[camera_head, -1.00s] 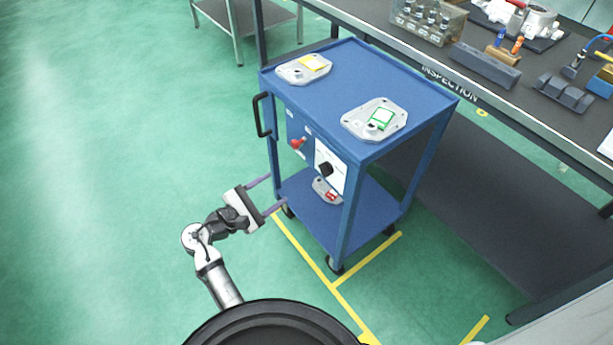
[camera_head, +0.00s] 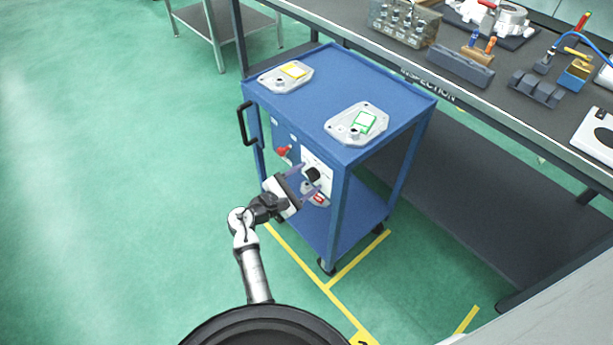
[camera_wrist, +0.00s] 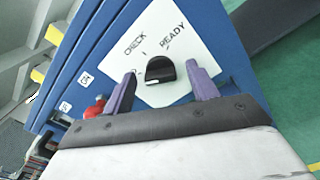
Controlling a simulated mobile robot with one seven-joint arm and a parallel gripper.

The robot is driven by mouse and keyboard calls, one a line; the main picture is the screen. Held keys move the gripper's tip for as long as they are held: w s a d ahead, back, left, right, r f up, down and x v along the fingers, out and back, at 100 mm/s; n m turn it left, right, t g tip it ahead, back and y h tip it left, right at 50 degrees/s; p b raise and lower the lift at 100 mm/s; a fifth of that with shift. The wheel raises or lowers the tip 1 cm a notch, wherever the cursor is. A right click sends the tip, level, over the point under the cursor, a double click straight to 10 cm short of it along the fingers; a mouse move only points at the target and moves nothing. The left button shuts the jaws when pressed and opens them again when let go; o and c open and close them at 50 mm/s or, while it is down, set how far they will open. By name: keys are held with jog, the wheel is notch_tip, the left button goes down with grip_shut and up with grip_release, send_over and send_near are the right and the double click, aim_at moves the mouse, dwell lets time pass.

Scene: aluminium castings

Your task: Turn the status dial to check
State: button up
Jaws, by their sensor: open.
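The status dial (camera_wrist: 160,70) is a black knob on a white plate (camera_wrist: 191,23) marked CHECK and READY in the wrist view. In the head view the dial (camera_head: 312,174) is on the side panel of the blue cart. My gripper (camera_wrist: 161,88) is open, its two purple fingers on either side of the dial and a little short of it in the picture. I cannot tell whether they touch it. In the head view my gripper (camera_head: 307,180) is at the white plate and partly covers it. The pointer's exact setting is unclear.
A red knob (camera_head: 283,151) is left of the dial, also seen beside my left finger in the wrist view (camera_wrist: 95,107). The blue cart (camera_head: 345,75) carries castings with a yellow tag (camera_head: 295,70) and a green tag (camera_head: 364,122). The inspection bench (camera_head: 545,135) stands behind.

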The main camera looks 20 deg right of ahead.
jog(key=shift+w+d, duration=0.15)
jog(key=shift+d, duration=0.15)
jog(key=c, duration=1)
